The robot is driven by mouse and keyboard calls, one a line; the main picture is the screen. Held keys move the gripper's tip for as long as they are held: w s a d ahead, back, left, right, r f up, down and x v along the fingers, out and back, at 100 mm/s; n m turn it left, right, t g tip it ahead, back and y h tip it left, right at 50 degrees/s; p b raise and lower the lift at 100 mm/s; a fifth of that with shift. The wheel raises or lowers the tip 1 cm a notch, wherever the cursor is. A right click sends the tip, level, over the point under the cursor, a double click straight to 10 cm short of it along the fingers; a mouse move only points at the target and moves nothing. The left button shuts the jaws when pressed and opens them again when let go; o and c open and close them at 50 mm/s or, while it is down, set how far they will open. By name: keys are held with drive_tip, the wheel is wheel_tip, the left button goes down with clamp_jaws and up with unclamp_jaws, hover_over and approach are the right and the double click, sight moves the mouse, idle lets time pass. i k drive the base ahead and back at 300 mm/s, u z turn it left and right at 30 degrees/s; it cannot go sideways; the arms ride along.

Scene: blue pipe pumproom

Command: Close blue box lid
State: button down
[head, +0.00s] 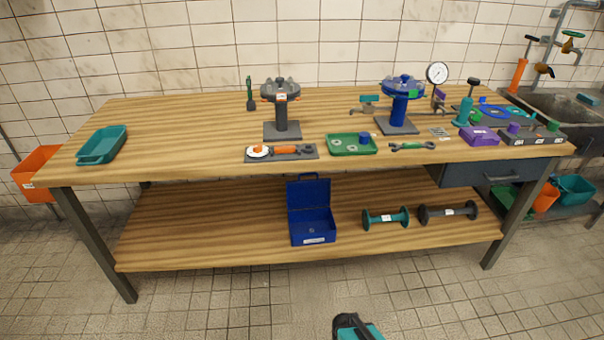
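The blue box (313,232) sits on the lower wooden shelf of the workbench, near the middle. Its lid (308,194) stands open, raised roughly upright at the back of the box, with a handle at its top edge. A pale label is on the front of the box. Part of the dark interior shows. A black and teal part of my arm shows at the bottom edge of the head view, well in front of the shelf and apart from the box. My gripper's fingers do not show.
The bench top (200,130) overhangs the shelf (200,235) just above the lid. A teal spool (386,218) and a dark spool (448,213) lie right of the box. The shelf left of the box and the tiled floor in front are clear.

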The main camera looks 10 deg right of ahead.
sight(301, 194)
drive_tip(key=z, duration=1.5)
drive_tip(key=k, duration=0.1)
drive_tip(key=u, duration=3.3)
drive_tip(key=i, duration=1.45)
drive_tip(key=z, duration=0.65)
